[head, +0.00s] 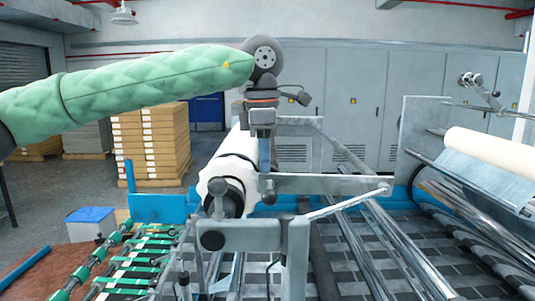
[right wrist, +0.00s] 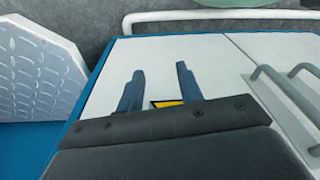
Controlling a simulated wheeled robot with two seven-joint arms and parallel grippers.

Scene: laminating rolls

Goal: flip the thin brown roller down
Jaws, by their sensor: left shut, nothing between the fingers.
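I cannot make out a thin brown roller for certain in either view. In the head view, a large white roll (head: 235,150) with a dark core sits in the machine's grey frame (head: 255,236). My left gripper (head: 267,172) points down beside this roll's right side, above the frame's arm. Its fingers are shut and empty; I cannot tell whether they touch the frame. A cream roll (head: 492,148) lies at the right of the machine. My right gripper (right wrist: 159,70) shows only in the right wrist view, open and empty over a white panel (right wrist: 215,70).
Metal rails (head: 375,240) and rollers fill the machine's lower right. Green-clamped bars (head: 140,262) lie at lower left. Stacked brown boards (head: 150,140) and grey cabinets (head: 350,105) stand behind. Grey handles (right wrist: 285,95) stick up right of my right gripper.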

